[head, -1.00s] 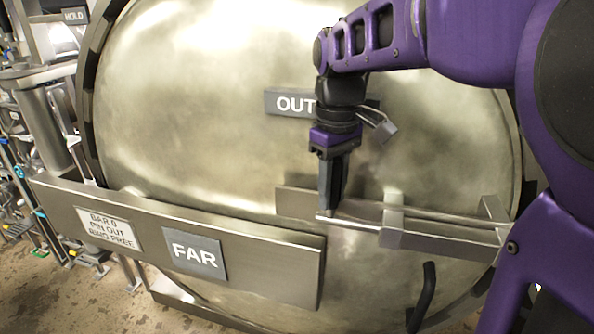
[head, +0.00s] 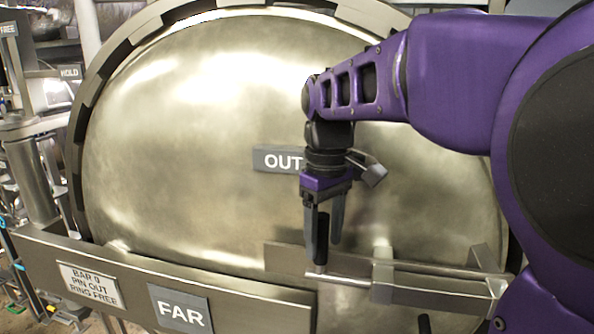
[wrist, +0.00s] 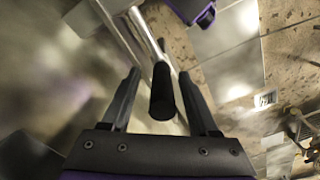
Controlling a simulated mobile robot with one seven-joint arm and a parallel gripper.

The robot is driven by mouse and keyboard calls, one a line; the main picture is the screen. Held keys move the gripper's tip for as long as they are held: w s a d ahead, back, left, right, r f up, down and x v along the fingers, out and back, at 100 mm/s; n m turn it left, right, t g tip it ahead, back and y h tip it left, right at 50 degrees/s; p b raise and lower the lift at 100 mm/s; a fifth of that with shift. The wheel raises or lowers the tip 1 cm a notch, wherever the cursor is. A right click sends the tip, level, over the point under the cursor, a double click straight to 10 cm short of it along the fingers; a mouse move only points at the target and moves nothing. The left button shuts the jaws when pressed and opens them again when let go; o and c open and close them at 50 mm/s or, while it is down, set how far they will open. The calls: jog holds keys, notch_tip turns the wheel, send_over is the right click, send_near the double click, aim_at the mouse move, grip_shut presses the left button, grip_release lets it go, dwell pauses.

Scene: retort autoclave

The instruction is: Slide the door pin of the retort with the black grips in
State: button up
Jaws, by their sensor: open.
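The retort door (head: 200,130) is a large domed metal disc. On its right, the door pin (head: 345,279) is a horizontal metal rod through a bracket (head: 383,270). An upright black grip (head: 321,240) stands at the rod's left end. My gripper (head: 324,258) points down there, open, with its fingers on either side of the grip. In the wrist view the black grip (wrist: 162,95) shows between the two spread fingers (wrist: 160,80), apart from both. The pin's left end stands clear of the long bar's end.
A long metal bar (head: 235,295) with a FAR plate (head: 180,307) and a "BAR 9 PIN OUT RING FREE" label (head: 90,284) crosses the lower left. An OUT plate (head: 275,159) is behind my gripper. Another black handle (head: 424,323) shows at the bottom edge.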

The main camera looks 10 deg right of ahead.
notch_tip(320, 180, up, 15)
jog(key=p, duration=0.3)
